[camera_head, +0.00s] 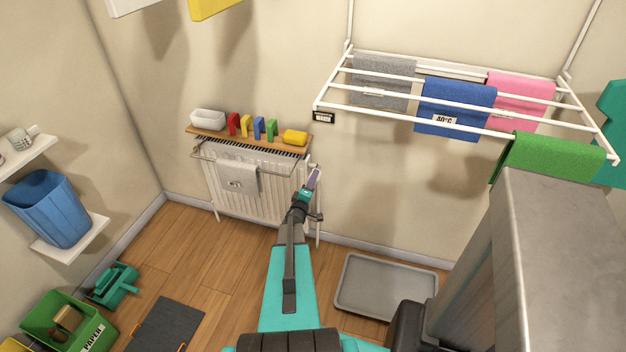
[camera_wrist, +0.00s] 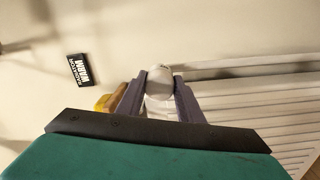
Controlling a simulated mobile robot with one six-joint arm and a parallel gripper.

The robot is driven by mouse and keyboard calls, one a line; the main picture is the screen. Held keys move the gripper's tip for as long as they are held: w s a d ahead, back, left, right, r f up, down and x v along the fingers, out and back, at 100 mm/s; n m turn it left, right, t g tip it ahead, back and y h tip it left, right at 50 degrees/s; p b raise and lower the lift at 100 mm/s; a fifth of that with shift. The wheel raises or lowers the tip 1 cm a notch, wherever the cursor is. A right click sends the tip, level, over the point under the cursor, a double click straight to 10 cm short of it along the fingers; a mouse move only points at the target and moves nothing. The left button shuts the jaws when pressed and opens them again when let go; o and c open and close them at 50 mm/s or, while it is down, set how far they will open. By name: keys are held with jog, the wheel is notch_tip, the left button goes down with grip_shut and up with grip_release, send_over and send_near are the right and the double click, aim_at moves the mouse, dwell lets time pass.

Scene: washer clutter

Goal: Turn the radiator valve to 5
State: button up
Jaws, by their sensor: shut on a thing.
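The white radiator (camera_head: 262,180) stands against the back wall in the head view, and its ribbed panel (camera_wrist: 270,120) fills the right of the wrist view. The radiator valve (camera_wrist: 160,82) is a whitish round knob at its end. My gripper (camera_wrist: 160,92) is shut on this knob, one purple-grey finger on each side. In the head view my gripper (camera_head: 313,182) is at the radiator's right end and hides the valve. The number the valve is set to cannot be read in either view.
A wooden shelf (camera_head: 222,136) above the radiator holds a white bowl (camera_head: 208,119), several coloured pieces and a yellow object (camera_head: 295,137). A grey towel (camera_head: 237,178) hangs in front. A drying rack (camera_head: 455,93) is at upper right. A grey tray (camera_head: 388,284) lies on the floor.

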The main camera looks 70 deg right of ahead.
jog(key=shift+n, duration=0.5)
jog(key=o, duration=1.1)
jog(key=shift+c, duration=0.2)
jog(key=a+b, duration=0.2)
jog(key=a, duration=1.1)
jog(key=shift+s+a+f, duration=0.25)
jog(key=shift+s+a, duration=0.1)
jog(key=shift+a, duration=0.05)
